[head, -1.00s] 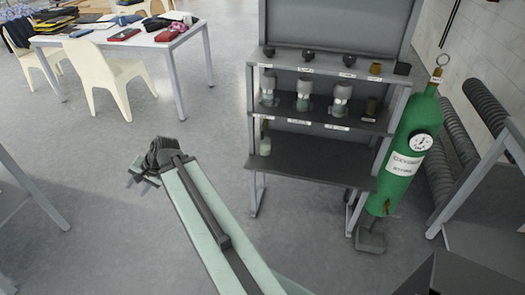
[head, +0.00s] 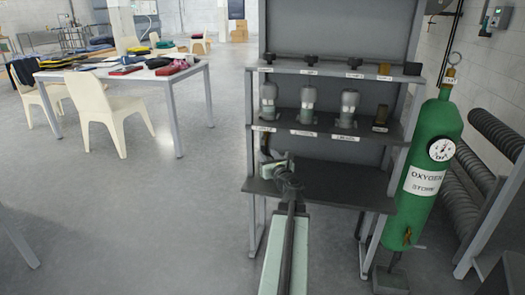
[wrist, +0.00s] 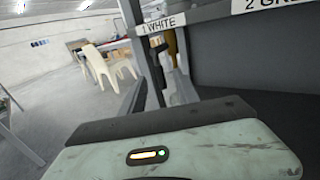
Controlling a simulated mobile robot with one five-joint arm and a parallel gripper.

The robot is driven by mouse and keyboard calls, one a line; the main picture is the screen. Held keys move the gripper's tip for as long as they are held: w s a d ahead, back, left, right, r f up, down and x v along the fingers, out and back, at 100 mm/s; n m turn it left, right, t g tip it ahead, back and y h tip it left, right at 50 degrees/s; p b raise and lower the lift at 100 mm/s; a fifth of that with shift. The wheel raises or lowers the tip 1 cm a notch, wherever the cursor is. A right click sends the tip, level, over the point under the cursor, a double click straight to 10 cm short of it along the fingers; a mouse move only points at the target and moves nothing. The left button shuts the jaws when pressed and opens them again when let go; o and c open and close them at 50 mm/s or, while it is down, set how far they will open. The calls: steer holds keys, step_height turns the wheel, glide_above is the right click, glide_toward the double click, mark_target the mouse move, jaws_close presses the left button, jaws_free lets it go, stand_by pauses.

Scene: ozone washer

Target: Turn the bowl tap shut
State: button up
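I cannot pick out the bowl tap for certain. The rack (head: 250,125) has a top shelf with several small dark knobs, such as the left one (head: 269,54), and a brass-brown fitting (head: 384,70). Its middle shelf holds three glass-and-metal jars, the middle one at the centre (head: 307,107), and a brown cylinder (head: 380,118). My gripper (head: 280,168) is at the left of the lowest shelf (head: 335,185), below the left jar. I see nothing held.
A green oxygen cylinder (head: 424,180) with a gauge stands just right of the rack. Dark ribbed rolls (head: 465,185) lie behind it. A white table (head: 120,75) and pale chairs (head: 88,110) stand back left. The floor left of the rack is clear.

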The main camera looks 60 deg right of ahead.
mark_target(263, 149)
steer(key=x, duration=0.6)
steer(key=shift+w, duration=0.15)
jaws_close()
stand_by(1.1)
